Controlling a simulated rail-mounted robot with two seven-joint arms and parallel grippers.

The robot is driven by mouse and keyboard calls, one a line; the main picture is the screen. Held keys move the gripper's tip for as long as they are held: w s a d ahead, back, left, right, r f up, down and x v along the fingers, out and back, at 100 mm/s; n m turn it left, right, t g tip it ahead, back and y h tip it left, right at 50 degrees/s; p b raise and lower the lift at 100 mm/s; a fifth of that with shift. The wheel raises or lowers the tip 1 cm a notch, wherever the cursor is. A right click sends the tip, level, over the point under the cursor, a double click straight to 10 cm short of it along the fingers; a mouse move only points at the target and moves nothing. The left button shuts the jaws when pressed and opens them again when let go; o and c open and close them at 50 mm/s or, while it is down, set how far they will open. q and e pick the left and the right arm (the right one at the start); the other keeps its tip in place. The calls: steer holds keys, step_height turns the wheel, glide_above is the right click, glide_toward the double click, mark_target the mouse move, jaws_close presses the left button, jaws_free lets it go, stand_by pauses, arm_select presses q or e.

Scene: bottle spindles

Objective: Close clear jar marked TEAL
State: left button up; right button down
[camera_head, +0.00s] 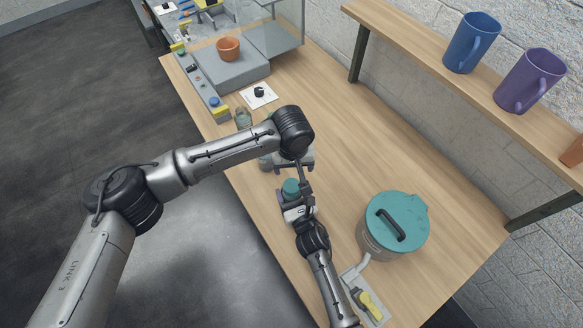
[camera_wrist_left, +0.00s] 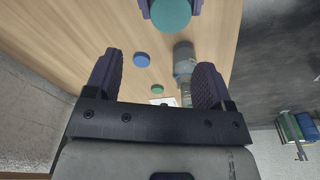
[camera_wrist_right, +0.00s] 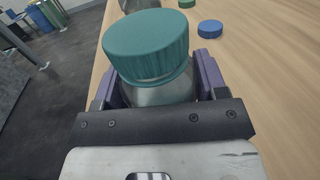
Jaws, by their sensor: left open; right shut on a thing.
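A clear jar (camera_wrist_right: 160,92) is held by my right gripper (camera_wrist_right: 158,80), shut around its body below the cap. A ribbed teal cap (camera_wrist_right: 148,45) sits on top of the jar's mouth; I cannot tell whether it is screwed tight. The teal cap also shows in the head view (camera_head: 291,187) and at the top edge of the left wrist view (camera_wrist_left: 170,14). My left gripper (camera_wrist_left: 157,60) is open and empty, apart from the teal cap. Its fingers are mostly hidden in the head view. I cannot read any marking on the jar.
A blue cap (camera_wrist_left: 142,60) and a green cap (camera_wrist_left: 157,90) lie on the table near another clear bottle (camera_wrist_left: 184,60). A large canister with a teal lid (camera_head: 410,218) stands right of my right arm. A shelf (camera_head: 420,48) with mugs runs along the wall.

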mark_target(291, 185)
arm_select(q)
steer(key=shift+s+a+n+g, duration=0.25)
steer(key=shift+s+n+g, duration=0.3)
steer(key=shift+s, duration=0.2)
steer(key=shift+f, duration=4.05)
